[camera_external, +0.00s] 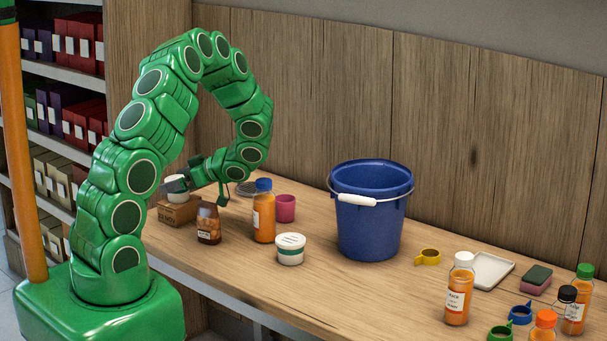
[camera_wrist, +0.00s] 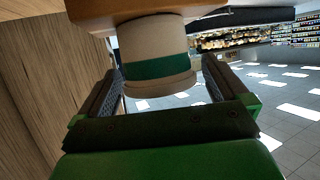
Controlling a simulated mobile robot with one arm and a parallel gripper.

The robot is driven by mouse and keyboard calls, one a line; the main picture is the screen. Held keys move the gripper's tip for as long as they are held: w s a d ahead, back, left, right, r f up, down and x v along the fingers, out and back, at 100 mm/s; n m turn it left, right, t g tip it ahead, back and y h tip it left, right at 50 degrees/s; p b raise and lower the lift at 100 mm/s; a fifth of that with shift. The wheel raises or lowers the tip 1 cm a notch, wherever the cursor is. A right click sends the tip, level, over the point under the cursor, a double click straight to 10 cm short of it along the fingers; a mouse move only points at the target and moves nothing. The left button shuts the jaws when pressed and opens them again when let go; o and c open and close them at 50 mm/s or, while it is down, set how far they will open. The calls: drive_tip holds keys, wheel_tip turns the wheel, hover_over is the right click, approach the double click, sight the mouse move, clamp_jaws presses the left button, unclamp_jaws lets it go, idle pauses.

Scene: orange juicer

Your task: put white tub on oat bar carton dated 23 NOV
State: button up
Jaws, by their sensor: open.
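A white tub (camera_external: 177,196) stands upright on a brown carton (camera_external: 178,214) at the left end of the table. The carton's front has a printed date ending in NOV; the day is too small to read surely. My gripper (camera_external: 174,186) is open at the tub. In the wrist view the picture is upside down: the tub with a green band (camera_wrist: 152,68) lies between my parted fingers (camera_wrist: 160,82), and its base meets the carton (camera_wrist: 88,12). A second white tub with a green band (camera_external: 290,252) stands on the table, apart from the gripper.
A blue bucket (camera_external: 368,220) is mid-table. Bottles, measuring cups, a white tray (camera_external: 492,270) and a sponge (camera_external: 537,280) are at the right.

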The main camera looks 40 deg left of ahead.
drive_tip(key=v, duration=0.7)
drive_tip(key=shift+d, duration=0.2)
